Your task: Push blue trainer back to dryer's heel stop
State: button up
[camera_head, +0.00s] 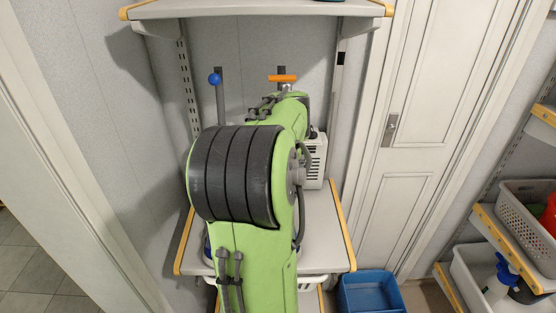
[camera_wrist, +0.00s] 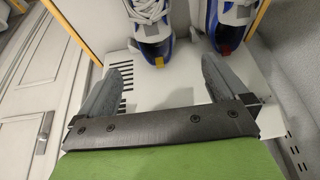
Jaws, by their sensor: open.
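In the wrist view two blue-and-white trainers stand side by side at the top. I cannot make out a heel stop. My gripper (camera_wrist: 166,62) is open and empty, its fingertips near the left trainer's tabbed end; contact cannot be told.
A shelf (camera_head: 343,235) with yellow edging bears the dryer, and another shelf (camera_head: 255,10) hangs above. A blue bin (camera_head: 370,292) stands lower right; a closed door (camera_head: 405,120) is right.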

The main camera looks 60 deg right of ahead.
jog(key=shift+s+d+f, duration=0.1)
jog(key=shift+s+d, duration=0.25)
jog(key=shift+d, duration=0.15)
jog(key=b+x, duration=0.3)
jog(key=x, duration=1.2)
jog(key=shift+s+d+f, duration=0.1)
jog(key=shift+d+f, duration=0.05)
jog(key=shift+f, duration=0.25)
jog(key=c, duration=1.2)
jog(key=o, duration=1.2)
jog(key=shift+r, duration=0.1)
